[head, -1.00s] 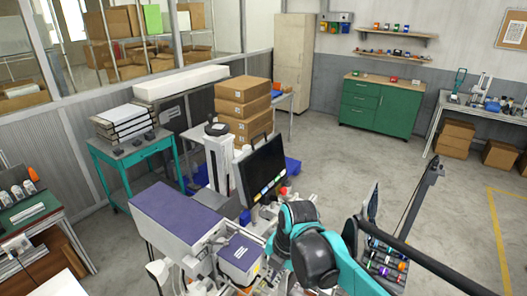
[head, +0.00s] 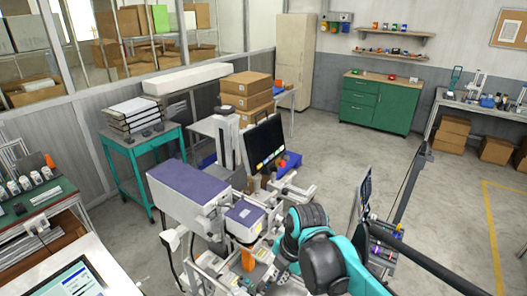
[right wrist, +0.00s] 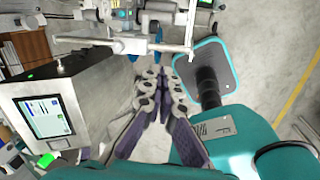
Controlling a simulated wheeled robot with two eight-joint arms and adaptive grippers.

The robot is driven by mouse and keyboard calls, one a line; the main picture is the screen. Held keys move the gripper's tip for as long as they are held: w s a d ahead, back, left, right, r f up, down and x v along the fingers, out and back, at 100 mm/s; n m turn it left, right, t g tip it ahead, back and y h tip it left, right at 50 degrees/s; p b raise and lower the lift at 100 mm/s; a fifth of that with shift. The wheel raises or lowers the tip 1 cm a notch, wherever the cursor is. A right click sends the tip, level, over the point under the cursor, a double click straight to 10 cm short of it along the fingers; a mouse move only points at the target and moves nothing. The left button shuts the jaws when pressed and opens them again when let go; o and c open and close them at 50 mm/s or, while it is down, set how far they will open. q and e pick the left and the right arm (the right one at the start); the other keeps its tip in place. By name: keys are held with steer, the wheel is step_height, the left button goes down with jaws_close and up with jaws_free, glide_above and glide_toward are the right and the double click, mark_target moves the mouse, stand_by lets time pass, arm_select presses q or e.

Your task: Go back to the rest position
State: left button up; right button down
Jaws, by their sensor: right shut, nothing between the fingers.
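My right gripper (right wrist: 165,82) is shut and empty in the right wrist view, its two grey-purple fingers close together at the tips. It is just below a metal rod assembly (right wrist: 130,45) with blue discs. In the head view my teal and black right arm (head: 335,265) comes in from the bottom, bent over the front of a machine with purple covers (head: 185,180). The fingertips are hard to make out there among the machine parts. My left gripper is not in view.
A grey box with a screen (right wrist: 45,115) stands left of the gripper. A black monitor (head: 264,145) stands behind the machine. A teal table (head: 140,145) is at left, a white desk (head: 110,265) at lower left. Open floor (head: 340,150) lies toward the green cabinet (head: 382,103).

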arm_select(q)
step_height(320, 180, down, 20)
steer(key=b, duration=1.9)
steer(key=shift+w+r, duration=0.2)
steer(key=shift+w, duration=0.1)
arm_select(e)
steer(key=s+d+f+m+t, duration=0.1)
steer(key=s+d+f+m, duration=0.2)
steer(key=f+m, duration=0.3)
steer(key=s+d+f+m+t+h, duration=0.1)
steer(key=d+f+m, duration=0.5)
steer(key=m, duration=0.6)
steer(key=s+d+f+m+t+h, duration=0.1)
steer(key=s+d+f+m+t, duration=0.2)
steer(key=f+m, duration=0.5)
steer(key=shift+s+d+f+m, duration=0.15)
steer(key=shift+s+d+m, duration=0.35)
steer(key=shift+s+d, duration=0.25)
steer(key=shift+a, duration=0.1)
